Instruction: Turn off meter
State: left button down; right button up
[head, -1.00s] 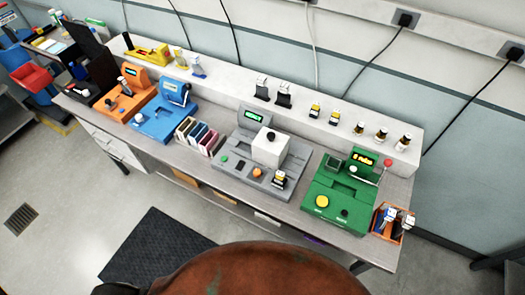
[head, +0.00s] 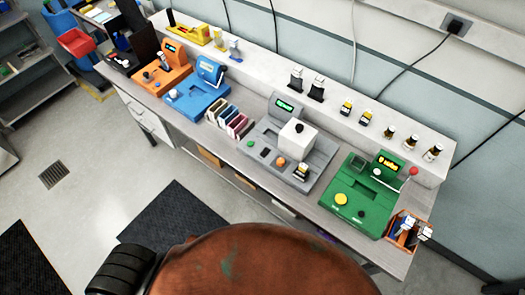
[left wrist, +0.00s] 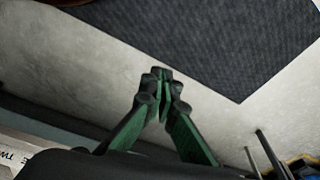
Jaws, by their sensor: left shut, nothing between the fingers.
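Several bench devices stand on the workbench in the head view, and I cannot tell by a label which one is the meter. A grey device (head: 262,136) has a lit green display and a white block with a black knob. A green device (head: 365,192) has a lit display, a yellow button and a red-tipped lever. A blue device (head: 196,98) and an orange device (head: 161,77) stand further left, each with a small display. My left gripper (left wrist: 163,76) shows in the left wrist view, shut and empty above the floor, away from the bench devices. My right gripper is not in view.
Coloured slabs (head: 231,119) stand between the blue and grey devices. An orange bin (head: 403,232) with tools sits at the bench's right end. Small bottles and black items line the back shelf (head: 330,103). Dark mats (head: 170,213) lie on open floor in front.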

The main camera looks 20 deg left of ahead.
pick_arm(q)
jog(key=w+r+t+p, duration=0.1)
jog(key=w+r, duration=0.2)
jog(key=r, duration=1.1)
jog(key=w+r+t, duration=0.1)
jog(key=w+r, duration=0.3)
jog(key=r, duration=1)
jog(key=w+d+r+m+t+h, duration=0.1)
jog(key=w+d+r+t+h, duration=0.2)
jog(key=w+r, duration=0.6)
jog(key=w+d+r+m+t+h, duration=0.2)
jog(key=w+d+r+t+h, duration=0.1)
jog(key=w+d+r+t, duration=0.5)
jog(key=shift+w+d+r, duration=0.6)
jog(key=shift+d+r, duration=0.05)
jog(key=shift+d, duration=0.4)
jog(key=shift+w+p, duration=0.1)
jog(key=shift+p, duration=0.2)
jog(key=p, duration=0.1)
send_over(263, 155)
jog(key=shift+s+a+f, duration=0.1)
jog(key=shift+s+f, duration=0.1)
jog(key=shift+f, duration=0.3)
notch_tip(263, 155, down, 3)
jog(key=shift+w+r, duration=0.1)
jog(key=shift+w, duration=0.05)
jog(key=shift+f, duration=0.75)
